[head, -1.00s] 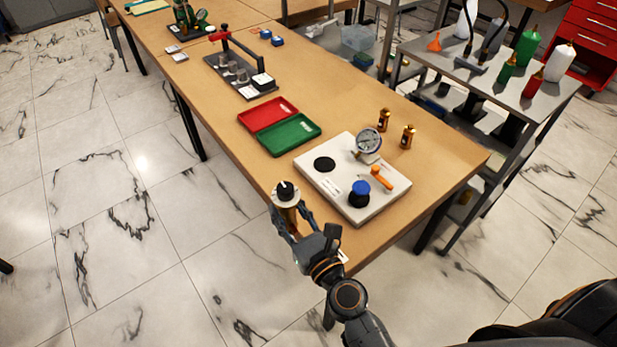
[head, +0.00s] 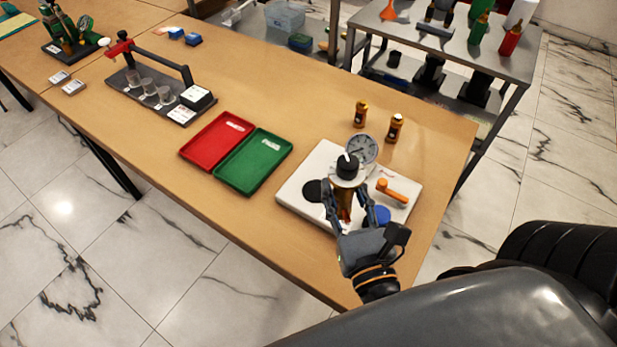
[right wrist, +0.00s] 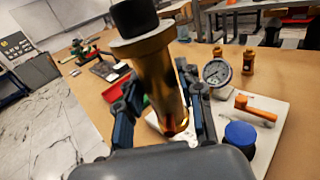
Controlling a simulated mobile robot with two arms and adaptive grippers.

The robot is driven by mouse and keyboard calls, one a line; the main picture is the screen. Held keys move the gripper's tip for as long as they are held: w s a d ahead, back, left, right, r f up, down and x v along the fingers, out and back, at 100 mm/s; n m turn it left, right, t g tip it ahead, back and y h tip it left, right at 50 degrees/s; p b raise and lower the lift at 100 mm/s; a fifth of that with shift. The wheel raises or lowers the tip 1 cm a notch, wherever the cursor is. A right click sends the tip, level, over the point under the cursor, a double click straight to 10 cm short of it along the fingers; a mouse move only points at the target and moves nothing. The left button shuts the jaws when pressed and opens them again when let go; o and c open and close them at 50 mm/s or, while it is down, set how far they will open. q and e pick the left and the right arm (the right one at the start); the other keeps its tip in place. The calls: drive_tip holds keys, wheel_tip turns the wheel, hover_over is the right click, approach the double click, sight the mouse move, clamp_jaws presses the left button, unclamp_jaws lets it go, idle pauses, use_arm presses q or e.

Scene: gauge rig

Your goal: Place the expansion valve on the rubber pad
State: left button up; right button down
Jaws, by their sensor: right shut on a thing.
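My right gripper (head: 345,191) is shut on the expansion valve (head: 347,166), a brass body with a black knob and a pale collar. It holds the valve roughly upright over the white board (head: 290,200). The valve also shows large in the right wrist view (right wrist: 160,75), between the two fingers. The round black rubber pad (head: 315,191) lies on the board, just left of the gripper in the head view, and its visible surface is empty. I cannot make out the pad in the right wrist view. My left gripper is not in view.
The gauge (head: 361,150), orange lever (head: 392,192) and blue knob (head: 378,216) are on the board close to the gripper. Two brass fittings (head: 360,113) stand behind it. A green tray (head: 254,162) and a red tray (head: 217,140) lie to the left.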

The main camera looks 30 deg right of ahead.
drive_tip(key=shift+w+d+f, duration=0.15)
drive_tip(key=shift+w+f, duration=0.05)
drive_tip(key=shift+w, duration=0.35)
drive_tip(key=shift+w+d+f, duration=0.1)
drive_tip(key=shift+w+f, duration=0.1)
drive_tip(key=shift+w, duration=0.35)
drive_tip(key=w+f, duration=0.3)
drive_tip(key=f, duration=0.1)
drive_tip(key=w+d+f+b, duration=0.1)
drive_tip(key=w+f, duration=0.2)
drive_tip(key=w, duration=0.1)
drive_tip(key=w+f+b, duration=0.1)
drive_tip(key=w+f, duration=0.3)
drive_tip(key=shift+w+d+f, duration=0.25)
drive_tip(key=shift+d+f, duration=0.1)
drive_tip(key=shift+d, duration=0.05)
drive_tip(key=shift+f, duration=0.25)
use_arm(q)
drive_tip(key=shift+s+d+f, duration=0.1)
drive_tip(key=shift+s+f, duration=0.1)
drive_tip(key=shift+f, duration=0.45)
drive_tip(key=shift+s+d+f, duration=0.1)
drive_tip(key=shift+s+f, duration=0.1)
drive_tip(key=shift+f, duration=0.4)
use_arm(e)
drive_tip(key=shift+r, duration=0.1)
